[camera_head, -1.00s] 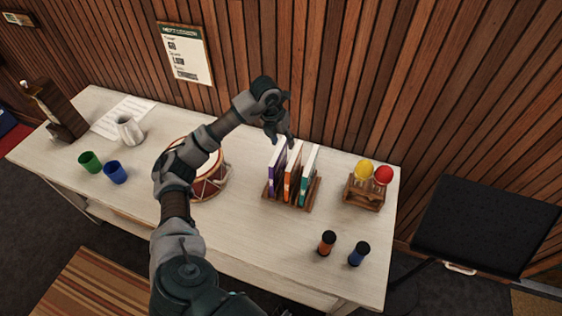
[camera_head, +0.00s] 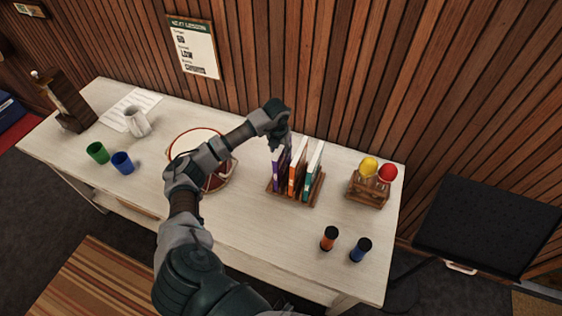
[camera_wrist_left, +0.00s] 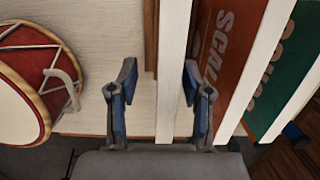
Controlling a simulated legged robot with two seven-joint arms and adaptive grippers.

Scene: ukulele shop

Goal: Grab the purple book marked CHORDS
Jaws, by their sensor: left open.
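The purple book (camera_head: 277,178) stands upright at the left end of a wooden rack (camera_head: 300,201), with an orange book (camera_head: 296,181) and a teal book (camera_head: 312,182) to its right. My left gripper (camera_head: 281,147) is open, pointing down at the top of the purple book. In the left wrist view, the fingers of the gripper (camera_wrist_left: 158,95) lie on either side of a white book edge (camera_wrist_left: 173,65), which appears to be the purple book's. No contact is clear. The purple cover and its lettering are hidden there. The orange book (camera_wrist_left: 228,50) reads SCALES, partly hidden.
A red drum (camera_head: 217,181) stands left of the rack, partly behind my arm. A wooden holder (camera_head: 367,192) with yellow and red shakers stands to the right. Orange (camera_head: 329,239) and blue (camera_head: 361,250) cylinders stand in front. The slatted wall rises close behind the table (camera_head: 255,228).

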